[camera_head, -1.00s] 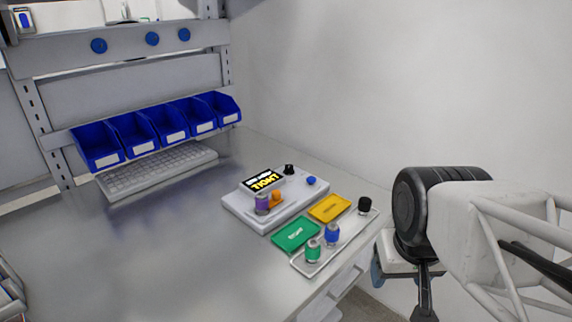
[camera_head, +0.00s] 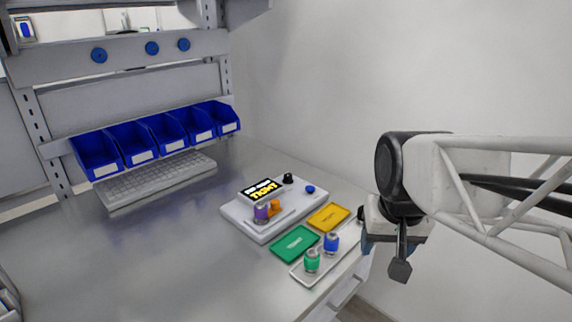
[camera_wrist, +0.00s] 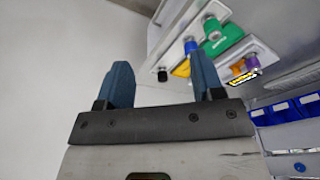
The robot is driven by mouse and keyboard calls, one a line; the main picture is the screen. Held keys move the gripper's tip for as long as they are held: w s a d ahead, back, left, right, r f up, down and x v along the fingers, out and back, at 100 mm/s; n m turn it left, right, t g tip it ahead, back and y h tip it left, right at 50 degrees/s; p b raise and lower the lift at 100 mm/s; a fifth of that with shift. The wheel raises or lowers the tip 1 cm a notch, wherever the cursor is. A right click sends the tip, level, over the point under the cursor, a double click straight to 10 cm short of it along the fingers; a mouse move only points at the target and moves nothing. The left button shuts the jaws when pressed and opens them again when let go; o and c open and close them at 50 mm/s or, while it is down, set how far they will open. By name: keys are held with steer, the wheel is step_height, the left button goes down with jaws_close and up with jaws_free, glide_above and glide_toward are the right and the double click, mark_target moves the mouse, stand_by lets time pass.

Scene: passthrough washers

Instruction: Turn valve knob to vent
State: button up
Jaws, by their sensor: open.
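A light grey test device (camera_head: 245,225) stands on the bench with a lit display (camera_head: 262,190) whose yellow text appears to read TIGHT. A small black knob (camera_head: 288,178) stands at its back corner, beside a blue button (camera_head: 310,189); it looks like the valve knob, but its setting is too small to read. A purple cylinder (camera_head: 261,212) and an orange part (camera_head: 274,205) sit on the device. My gripper (camera_head: 388,262) is open and empty, to the right of the device and apart from it. In the wrist view its blue fingers (camera_wrist: 162,75) are spread.
A green tray (camera_head: 294,244) and a yellow tray (camera_head: 328,217) lie beside the device. A clear rack (camera_head: 318,277) holds a green cylinder (camera_head: 312,260), a blue cylinder (camera_head: 331,243) and a black one. Blue bins (camera_head: 130,140) and a keyboard (camera_head: 160,182) are behind.

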steer(key=w+a+r+m, duration=0.2)
steer(key=w+r, duration=0.1)
steer(key=w, duration=1.1)
steer(key=m+g, duration=0.2)
steer(key=m, duration=0.4)
glide_above(288, 174)
steer(key=f, duration=1.3)
steer(key=shift+s+f, duration=0.2)
steer(key=shift+s, duration=0.05)
steer(key=shift+w+f, duration=0.15)
steer(key=shift+f, duration=0.15)
steer(key=shift+f, duration=3.75)
steer(key=shift+c, duration=0.2)
